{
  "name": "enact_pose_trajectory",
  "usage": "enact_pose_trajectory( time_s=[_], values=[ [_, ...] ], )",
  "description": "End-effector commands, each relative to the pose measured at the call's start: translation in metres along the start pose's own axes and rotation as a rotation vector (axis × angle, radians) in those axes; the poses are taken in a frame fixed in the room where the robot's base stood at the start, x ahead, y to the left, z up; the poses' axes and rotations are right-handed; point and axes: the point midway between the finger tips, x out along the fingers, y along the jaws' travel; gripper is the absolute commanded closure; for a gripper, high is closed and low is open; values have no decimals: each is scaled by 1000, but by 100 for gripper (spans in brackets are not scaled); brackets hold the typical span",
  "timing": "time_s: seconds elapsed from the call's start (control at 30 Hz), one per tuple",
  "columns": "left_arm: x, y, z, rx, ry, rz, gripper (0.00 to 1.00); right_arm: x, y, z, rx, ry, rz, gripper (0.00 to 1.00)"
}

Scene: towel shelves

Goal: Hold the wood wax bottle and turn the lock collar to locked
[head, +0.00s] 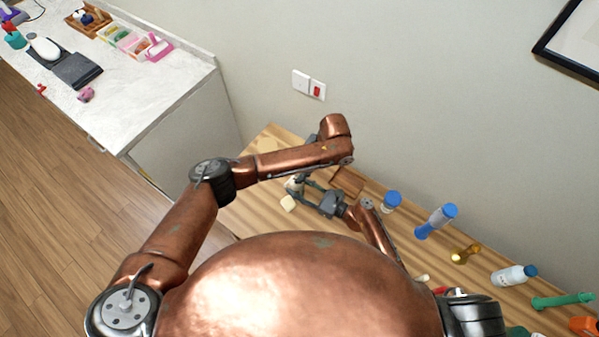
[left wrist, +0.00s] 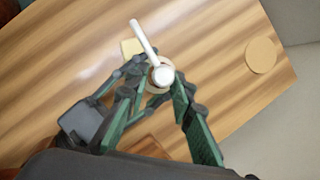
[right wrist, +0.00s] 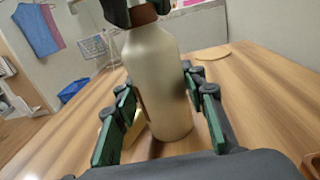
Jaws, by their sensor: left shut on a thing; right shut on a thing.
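The wood wax bottle (right wrist: 158,85) is cream coloured and stands upright on the wooden table in the right wrist view. My right gripper (right wrist: 165,92) is shut around its body from the side. In the left wrist view, its white spout (left wrist: 144,37) and round top (left wrist: 161,75) show from above. My left gripper (left wrist: 158,84) is shut at the bottle's neck from above. A brown band, apparently the lock collar (right wrist: 142,15), shows between its dark fingers in the right wrist view. The collar's lock marking cannot be read. In the head view, my arms mostly hide the bottle.
A pale yellow block (left wrist: 131,47) lies close beside the bottle. A round cork disc (left wrist: 261,56) lies farther off.

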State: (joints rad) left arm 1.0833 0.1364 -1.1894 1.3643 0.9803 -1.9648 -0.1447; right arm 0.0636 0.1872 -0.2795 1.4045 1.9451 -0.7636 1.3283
Motion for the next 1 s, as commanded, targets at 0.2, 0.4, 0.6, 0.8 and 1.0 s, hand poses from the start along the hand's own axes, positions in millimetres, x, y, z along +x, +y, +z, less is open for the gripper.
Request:
enact_pose_trajectory(
  time_s=[0.2,0.4,0.6,0.8,1.0],
  values=[
    [1,-2,3,28,-5,-17,100,-1,0,-1,0,1,1,91],
    [1,-2,3,33,-6,-19,100,-1,0,-1,0,1,1,91],
    [1,-2,3,32,-6,-18,100,-1,0,-1,0,1,1,91],
    [1,-2,2,33,-4,-17,65,-1,0,-1,0,1,1,91],
    [0,-1,1,34,-3,-17,60,-1,0,-1,0,1,1,91]
  ],
)
